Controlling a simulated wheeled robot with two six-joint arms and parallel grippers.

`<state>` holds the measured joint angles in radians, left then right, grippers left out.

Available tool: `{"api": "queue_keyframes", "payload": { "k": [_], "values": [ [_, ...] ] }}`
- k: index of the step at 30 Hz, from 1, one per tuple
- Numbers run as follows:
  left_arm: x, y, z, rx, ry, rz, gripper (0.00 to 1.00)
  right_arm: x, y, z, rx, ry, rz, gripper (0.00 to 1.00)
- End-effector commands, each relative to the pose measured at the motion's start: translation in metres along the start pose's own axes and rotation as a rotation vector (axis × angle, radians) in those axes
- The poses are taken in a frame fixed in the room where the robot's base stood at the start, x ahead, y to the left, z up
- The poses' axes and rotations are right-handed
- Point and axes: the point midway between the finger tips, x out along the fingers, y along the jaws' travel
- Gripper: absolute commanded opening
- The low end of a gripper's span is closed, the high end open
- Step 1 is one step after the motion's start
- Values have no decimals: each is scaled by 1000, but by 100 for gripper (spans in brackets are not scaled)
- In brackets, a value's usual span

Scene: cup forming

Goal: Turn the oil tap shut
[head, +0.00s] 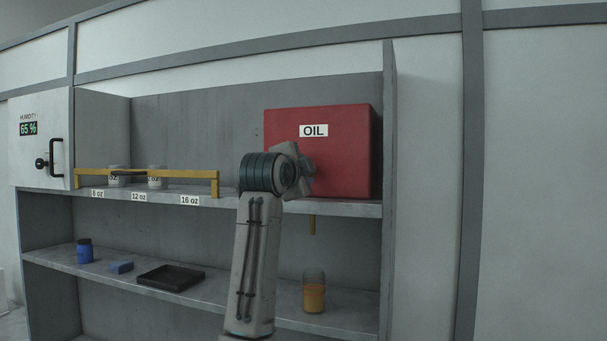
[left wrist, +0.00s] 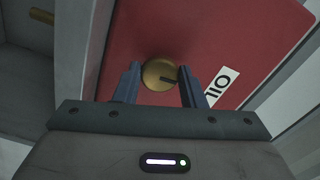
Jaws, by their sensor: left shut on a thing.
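The red oil tank (head: 345,150) with a white OIL label stands on the upper shelf at the right. Its round brass tap knob (left wrist: 160,73) shows in the left wrist view, with a dark line pointing toward the right finger. My left gripper (left wrist: 159,78) is shut on the knob, one finger on each side. In the head view my left gripper (head: 303,169) is at the tank's front, and the arm hides the knob. A brass spout (head: 311,225) hangs below the upper shelf. A glass jar (head: 314,291) with amber oil stands under it. My right gripper is not in view.
A yellow rail (head: 150,172) runs along the upper shelf in front of cups (head: 157,178). A humidity cabinet (head: 42,140) is at the left. The lower shelf holds a black tray (head: 171,278), a blue sponge (head: 121,267) and a blue bottle (head: 85,252).

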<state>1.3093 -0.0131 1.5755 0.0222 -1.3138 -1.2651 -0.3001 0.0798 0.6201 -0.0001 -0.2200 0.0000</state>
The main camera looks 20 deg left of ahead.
Motion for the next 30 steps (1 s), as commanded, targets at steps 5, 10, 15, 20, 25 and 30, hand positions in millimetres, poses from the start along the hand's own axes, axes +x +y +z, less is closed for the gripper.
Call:
{"api": "queue_keyframes", "payload": {
  "k": [5, 10, 15, 20, 25, 30],
  "values": [
    [0, 0, 0, 48, 1, 0, 14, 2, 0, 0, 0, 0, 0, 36],
    [0, 0, 0, 68, 0, 0, 14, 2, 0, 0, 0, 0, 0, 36],
    [0, 0, 0, 70, 0, 0, 14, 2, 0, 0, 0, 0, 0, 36],
    [0, 0, 0, 70, 0, 0, 14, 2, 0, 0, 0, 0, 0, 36],
    [0, 0, 0, 69, 0, 1, 59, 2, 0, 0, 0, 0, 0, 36],
    [0, 0, 0, 69, 0, 1, 59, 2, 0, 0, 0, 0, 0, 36]
  ]
}}
